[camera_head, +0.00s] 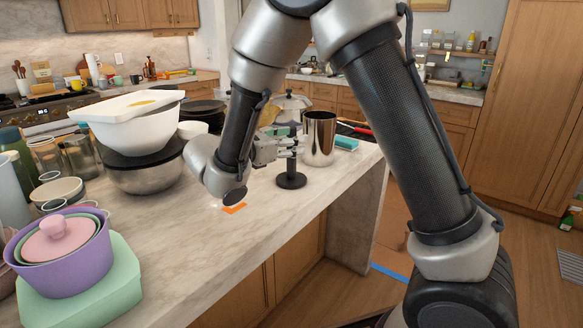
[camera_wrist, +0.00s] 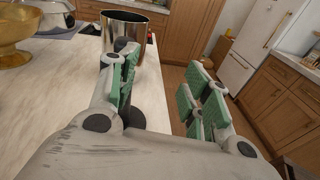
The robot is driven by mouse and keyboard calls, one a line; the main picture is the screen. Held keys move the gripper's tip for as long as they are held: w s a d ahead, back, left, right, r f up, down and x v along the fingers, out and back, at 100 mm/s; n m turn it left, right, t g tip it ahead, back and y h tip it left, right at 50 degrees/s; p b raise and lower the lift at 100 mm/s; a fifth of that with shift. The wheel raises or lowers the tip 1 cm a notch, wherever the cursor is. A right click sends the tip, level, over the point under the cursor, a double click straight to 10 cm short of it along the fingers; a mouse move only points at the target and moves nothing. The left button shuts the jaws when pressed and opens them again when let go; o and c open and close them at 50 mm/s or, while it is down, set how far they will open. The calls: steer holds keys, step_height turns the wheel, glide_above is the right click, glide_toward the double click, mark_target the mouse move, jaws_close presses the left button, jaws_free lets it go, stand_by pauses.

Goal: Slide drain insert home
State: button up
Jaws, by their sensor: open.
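A shiny metal cylinder, open at the top, (camera_head: 319,140) stands on the marble island near its right edge; it also shows at the top of the wrist view (camera_wrist: 139,38). A dark stand with a round black base (camera_head: 291,181) is just in front of it. I cannot tell which piece is the drain insert.
White and steel bowls (camera_head: 147,128) are stacked left of my arm. A purple pot (camera_head: 63,254) sits on a green container at the near left. A teal item (camera_head: 346,143) lies right of the cylinder. Bare marble lies at the front, beside an orange mark (camera_head: 234,208).

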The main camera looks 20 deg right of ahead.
mark_target(292, 129)
steer(key=w+d+n+t, duration=0.2)
steer(key=w, duration=0.4)
steer(key=shift+w+d+r, duration=0.15)
steer(key=shift+w+r, duration=0.2)
steer(key=shift+w, duration=0.05)
jaws_close()
